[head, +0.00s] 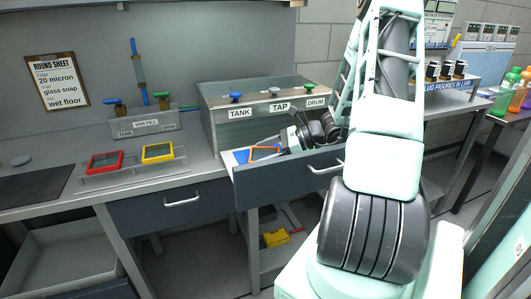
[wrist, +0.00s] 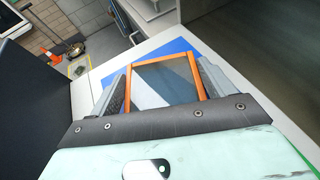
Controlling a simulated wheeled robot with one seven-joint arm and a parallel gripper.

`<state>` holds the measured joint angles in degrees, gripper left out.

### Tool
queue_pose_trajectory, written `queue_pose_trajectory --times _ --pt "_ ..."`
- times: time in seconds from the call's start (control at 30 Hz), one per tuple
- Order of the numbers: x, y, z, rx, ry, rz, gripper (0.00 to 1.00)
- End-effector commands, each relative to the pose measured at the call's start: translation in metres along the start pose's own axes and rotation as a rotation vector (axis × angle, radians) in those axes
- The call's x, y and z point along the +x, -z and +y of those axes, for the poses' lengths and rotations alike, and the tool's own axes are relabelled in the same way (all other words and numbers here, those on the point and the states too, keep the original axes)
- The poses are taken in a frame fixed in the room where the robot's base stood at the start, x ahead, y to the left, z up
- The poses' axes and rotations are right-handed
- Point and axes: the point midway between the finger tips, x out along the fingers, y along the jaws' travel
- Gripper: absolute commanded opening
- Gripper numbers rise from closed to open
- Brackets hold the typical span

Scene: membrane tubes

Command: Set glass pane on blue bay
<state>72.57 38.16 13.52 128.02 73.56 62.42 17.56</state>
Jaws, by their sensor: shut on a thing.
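The glass pane (wrist: 153,83) is a clear sheet in an orange frame, seen in the wrist view between the two fingers of my gripper (wrist: 163,74). My gripper is shut on its frame. In the head view the pane (head: 264,149) shows as an orange edge inside the open drawer, with my gripper (head: 284,143) just to its right. The blue bay (wrist: 181,46) is a flat blue patch on the pale drawer floor, partly under the pane; it also shows in the head view (head: 241,156). I cannot tell whether the pane touches it.
The open drawer's dark front (head: 280,178) stands close below my gripper. A cabinet (head: 262,100) labelled TANK, TAP and DRUM rises behind. A tray (head: 130,174) with a red frame (head: 105,162) and a yellow frame (head: 158,152) is to the left. A yellow item (head: 276,238) lies on the shelf below.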

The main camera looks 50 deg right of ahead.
Motion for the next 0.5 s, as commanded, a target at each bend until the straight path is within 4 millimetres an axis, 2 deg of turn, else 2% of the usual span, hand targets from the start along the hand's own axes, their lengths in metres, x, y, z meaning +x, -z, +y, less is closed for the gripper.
queue_pose_trajectory --times 0.17,0.2,0.27,0.5 --pt "0.0012 0.0027 0.0000 0.001 0.000 -0.001 0.54" --pt "0.0011 0.0027 0.0000 0.000 0.000 0.000 0.87" --pt "0.0009 0.0023 0.0000 0.000 0.000 0.000 1.00" --pt "0.0002 0.0006 0.0000 0.000 0.000 0.000 1.00"
